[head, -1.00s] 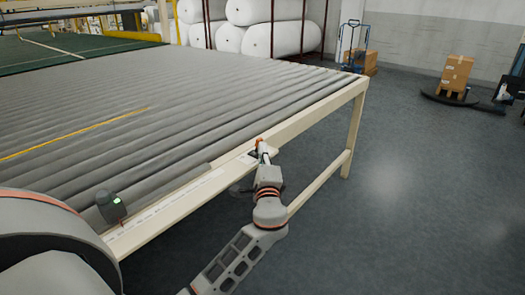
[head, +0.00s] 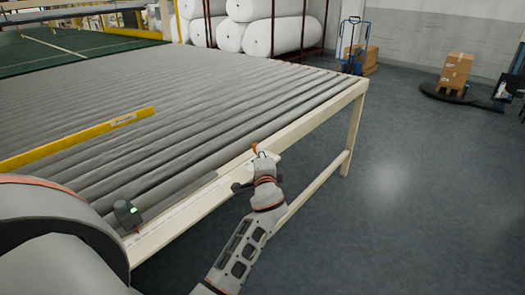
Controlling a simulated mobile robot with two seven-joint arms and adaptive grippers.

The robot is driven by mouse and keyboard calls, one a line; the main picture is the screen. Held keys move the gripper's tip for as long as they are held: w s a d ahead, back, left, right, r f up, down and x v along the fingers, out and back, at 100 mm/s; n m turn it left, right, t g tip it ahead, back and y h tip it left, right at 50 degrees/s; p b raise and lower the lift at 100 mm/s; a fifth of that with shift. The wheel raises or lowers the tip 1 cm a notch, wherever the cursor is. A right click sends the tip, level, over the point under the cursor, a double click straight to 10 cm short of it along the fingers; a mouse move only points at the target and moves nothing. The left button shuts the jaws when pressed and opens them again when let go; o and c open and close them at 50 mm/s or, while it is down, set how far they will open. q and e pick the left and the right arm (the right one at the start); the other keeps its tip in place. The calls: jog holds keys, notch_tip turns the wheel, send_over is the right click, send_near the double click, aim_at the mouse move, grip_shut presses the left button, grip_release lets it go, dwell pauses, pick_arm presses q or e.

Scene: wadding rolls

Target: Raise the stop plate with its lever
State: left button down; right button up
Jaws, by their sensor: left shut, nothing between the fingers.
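The stop plate is a yellow bar (head: 85,137) standing up between the rollers at the left of the roller table, its long face and a small label showing. The lever shows as a small orange tip (head: 254,147) at the table's front rail. My left gripper (head: 262,155) is at the rail right beside the orange tip, its fingers small and partly hidden by the wrist. It is shut with nothing seen between the fingers. Whether it touches the lever I cannot tell. My right gripper is not in view.
The roller table's cream rail (head: 320,110) runs along the near side. A small grey box with a green light (head: 127,213) sits on it. White rolls (head: 275,36) are stacked behind. A carton (head: 455,70) stands far right.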

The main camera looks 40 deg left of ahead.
pick_arm(q)
jog(key=shift+a+r, duration=0.15)
jog(key=shift+a, duration=0.15)
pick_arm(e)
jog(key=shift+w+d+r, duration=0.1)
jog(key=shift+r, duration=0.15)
pick_arm(q)
jog(key=shift+a, duration=0.1)
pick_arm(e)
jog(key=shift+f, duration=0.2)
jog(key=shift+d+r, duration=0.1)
